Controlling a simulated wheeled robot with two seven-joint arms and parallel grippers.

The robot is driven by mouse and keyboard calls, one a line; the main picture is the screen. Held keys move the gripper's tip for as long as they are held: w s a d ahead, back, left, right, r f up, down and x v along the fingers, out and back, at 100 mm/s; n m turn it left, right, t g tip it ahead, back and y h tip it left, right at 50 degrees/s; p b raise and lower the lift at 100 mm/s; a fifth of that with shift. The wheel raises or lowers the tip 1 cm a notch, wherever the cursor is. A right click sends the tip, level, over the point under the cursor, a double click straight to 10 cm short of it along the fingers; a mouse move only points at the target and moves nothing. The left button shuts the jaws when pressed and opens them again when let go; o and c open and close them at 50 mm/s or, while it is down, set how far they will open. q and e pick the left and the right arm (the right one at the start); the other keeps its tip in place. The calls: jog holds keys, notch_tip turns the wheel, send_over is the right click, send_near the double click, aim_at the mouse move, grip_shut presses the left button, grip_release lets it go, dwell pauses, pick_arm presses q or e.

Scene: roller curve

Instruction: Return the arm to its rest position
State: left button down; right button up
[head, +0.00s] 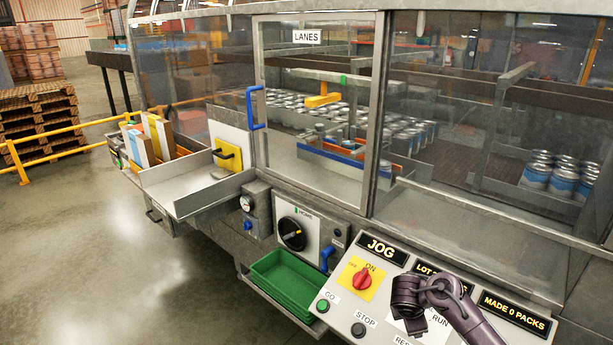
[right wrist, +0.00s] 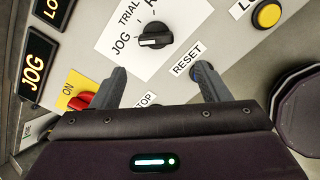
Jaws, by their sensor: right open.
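My right gripper (head: 407,310) is over the sloped control panel (head: 345,312) at the lower right of the head view, with its arm coming in from the bottom right. In the right wrist view the right gripper (right wrist: 157,82) is open, its two grey fingers apart with nothing between them. Beyond the fingers is a black selector knob (right wrist: 153,37) marked JOG. The right fingertip appears close to the blue button by the RESET label (right wrist: 188,58); I cannot tell whether it touches. My left gripper is not in view.
The panel has a red switch (head: 363,279), a green GO button (head: 322,306) and a dark STOP button (head: 358,330). A green tray (head: 284,284) sits left of it. A clear guard door (head: 315,100) with a blue handle (head: 254,108) stands behind. Open floor lies left.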

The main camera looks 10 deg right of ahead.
jog(key=s+a+f+m+y, duration=0.25)
jog(key=s+a+m, duration=0.25)
jog(key=s+a, duration=0.8)
jog(key=s+a+r+m+y, duration=0.1)
jog(key=s+r+m, duration=0.35)
jog(key=s, duration=0.25)
jog(key=s+a+r+m+y, duration=0.1)
jog(key=s+r+m, duration=0.3)
jog(key=s+m, duration=0.25)
notch_tip(320, 180, down, 33)
jog(key=s+n+g+b, duration=0.1)
jog(key=s+g+b, duration=0.1)
jog(key=b, duration=0.2)
jog(key=s+d+f+g+b, duration=0.1)
jog(key=s+d+f+b, duration=0.2)
jog(key=s+f, duration=1.7)
notch_tip(320, 180, down, 2)
jog(key=shift+d+f, duration=0.15)
jog(key=shift+d, duration=0.4)
